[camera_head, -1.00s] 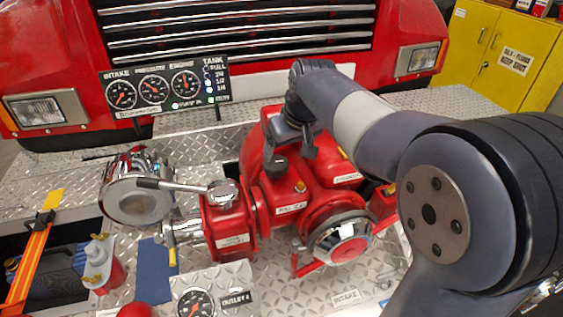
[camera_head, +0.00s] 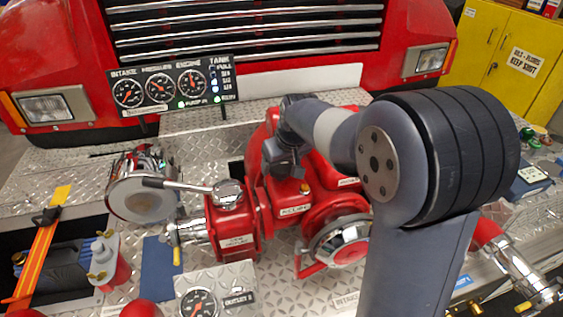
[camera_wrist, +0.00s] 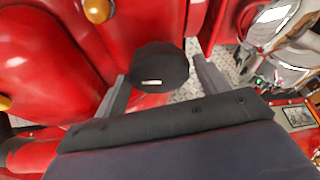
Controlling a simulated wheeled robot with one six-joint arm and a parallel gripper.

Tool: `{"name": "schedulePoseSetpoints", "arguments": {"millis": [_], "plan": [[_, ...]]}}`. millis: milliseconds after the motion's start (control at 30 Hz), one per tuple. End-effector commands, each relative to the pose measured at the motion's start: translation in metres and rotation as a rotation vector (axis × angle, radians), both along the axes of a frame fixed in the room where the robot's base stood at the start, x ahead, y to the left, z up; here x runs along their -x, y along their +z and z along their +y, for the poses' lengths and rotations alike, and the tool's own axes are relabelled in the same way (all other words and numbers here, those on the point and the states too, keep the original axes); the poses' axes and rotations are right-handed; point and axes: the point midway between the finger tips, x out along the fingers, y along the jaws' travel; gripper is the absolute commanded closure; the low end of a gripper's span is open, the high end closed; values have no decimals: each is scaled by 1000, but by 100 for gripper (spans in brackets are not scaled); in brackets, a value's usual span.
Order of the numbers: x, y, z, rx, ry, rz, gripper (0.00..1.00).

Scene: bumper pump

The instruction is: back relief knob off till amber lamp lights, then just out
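The relief knob, a black round cap with a white mark (camera_wrist: 158,66), sits on the red pump body (camera_head: 325,180). In the wrist view it lies between the two fingertips of my gripper (camera_wrist: 160,78). The fingers are apart, one on each side, with a thin gap on the right; contact on the left is unclear. In the head view my gripper (camera_head: 283,166) is over the pump and hides the knob. The gauge panel (camera_head: 172,86) has green lamps (camera_head: 217,99) along its bottom edge and pale blue tank lights; I see no amber light.
A chrome intake with a lever (camera_head: 185,187) stands left of the pump. A chrome-and-red outlet cap (camera_head: 340,243) is in front. A brass fitting (camera_wrist: 97,10) is near the knob in the wrist view.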

Motion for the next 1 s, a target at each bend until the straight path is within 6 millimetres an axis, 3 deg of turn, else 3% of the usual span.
{"name": "schedulePoseSetpoints", "arguments": {"millis": [367,567,1000], "plan": [[0,0,0,0,0,0,62],[-1,0,-1,0,31,-1,62],[-1,-1,-2,1,292,0,62]]}}
